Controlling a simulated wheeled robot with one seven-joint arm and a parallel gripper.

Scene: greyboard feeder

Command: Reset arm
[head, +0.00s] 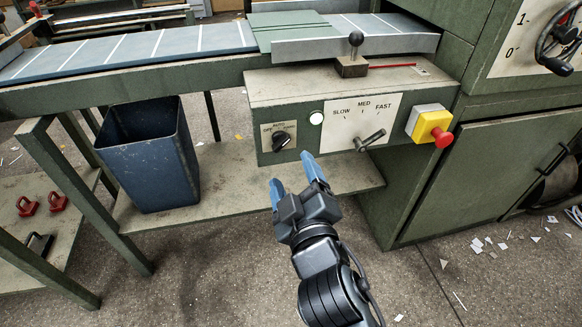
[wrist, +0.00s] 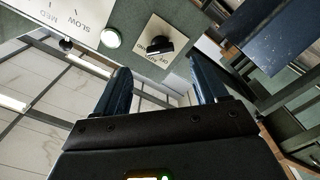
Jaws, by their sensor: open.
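My gripper (head: 292,170) is in front of the green control box (head: 275,90), with its two blue fingertips apart and nothing between them. In the head view the fingers point up toward the box's lower edge, just below the black rotary selector knob (head: 282,141) on its OFF/AUTO plate. In the wrist view my gripper (wrist: 160,78) is open, and the knob (wrist: 160,46) shows beyond the gap between the fingers. I see no contact between the fingers and the knob. My arm reaches up from the bottom of the head view.
Beside the knob are a white round light (head: 316,118), a SLOW/MED/FAST lever (head: 370,141) and a red stop button (head: 440,137) on a yellow box. A striped conveyor (head: 130,48) runs above. A blue bin (head: 150,160) stands left on the lower shelf (head: 235,180). Paper scraps litter the floor.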

